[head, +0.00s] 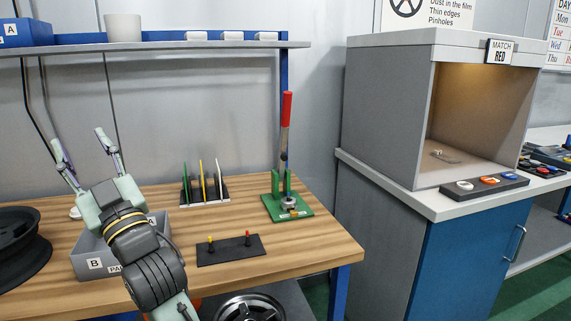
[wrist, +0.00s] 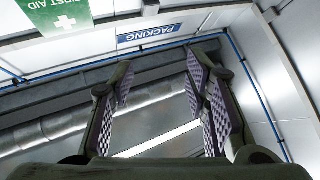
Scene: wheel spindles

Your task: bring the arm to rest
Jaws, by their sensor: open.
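My gripper (head: 82,152) is raised above the left part of the wooden workbench (head: 325,245) in the head view. Its two fingers point up and are spread apart with nothing between them. In the wrist view my gripper (wrist: 163,105) also shows open and empty, its patterned pads facing the ceiling and upper wall.
A black wheel (head: 20,240) lies at the left. A black plate with two pegs (head: 230,249), a rack of upright panels (head: 205,190) and a green stand with a red lever (head: 287,205) stand on the bench. A shelf (head: 160,46) runs above. A grey booth (head: 390,120) stands right.

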